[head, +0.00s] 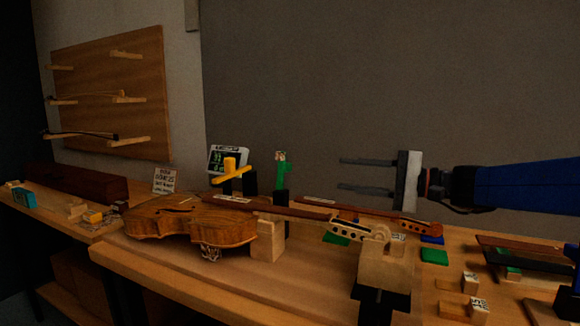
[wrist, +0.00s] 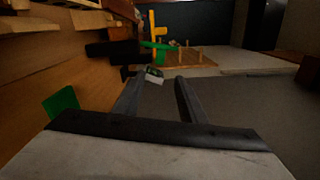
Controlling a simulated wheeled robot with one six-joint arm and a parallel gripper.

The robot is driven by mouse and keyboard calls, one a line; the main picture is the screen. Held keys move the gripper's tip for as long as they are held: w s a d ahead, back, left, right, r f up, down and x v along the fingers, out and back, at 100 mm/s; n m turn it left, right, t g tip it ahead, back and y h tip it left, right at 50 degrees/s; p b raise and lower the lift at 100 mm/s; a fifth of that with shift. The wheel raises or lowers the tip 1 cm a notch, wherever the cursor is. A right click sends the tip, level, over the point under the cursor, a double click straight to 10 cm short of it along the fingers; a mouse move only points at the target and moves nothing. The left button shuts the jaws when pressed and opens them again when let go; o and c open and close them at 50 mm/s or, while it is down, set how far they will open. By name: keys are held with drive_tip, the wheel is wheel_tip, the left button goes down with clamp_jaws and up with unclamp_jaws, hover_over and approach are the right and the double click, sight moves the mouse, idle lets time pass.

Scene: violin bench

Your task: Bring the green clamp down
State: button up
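The green clamp (head: 284,172) stands upright on a dark post behind the violin, with a small patterned tag at its top. In the wrist view a green part of it (wrist: 156,45) shows beyond my fingertips. My gripper (head: 341,174) comes in from the right, level, with its fingers pointing left toward the clamp. The fingers are apart and empty, with a clear gap between their tips and the clamp. In the wrist view, my gripper (wrist: 158,78) has a small pale tagged piece showing between its fingertips, farther off.
A yellow clamp (head: 231,171) stands left of the green one, before a small screen (head: 228,155). A violin (head: 190,221) lies on the bench, its neck reaching right to a wooden support (head: 385,266). Green and blue pads lie at right. The air above the bench is free.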

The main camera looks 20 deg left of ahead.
sight(291, 168)
drive_tip(key=a, duration=1.1)
drive_tip(key=w+a, duration=0.1)
drive_tip(key=a, duration=0.4)
drive_tip(key=shift+w+a, duration=0.1)
drive_tip(key=shift+a, duration=0.3)
drive_tip(key=shift+c, duration=0.7)
clamp_jaws()
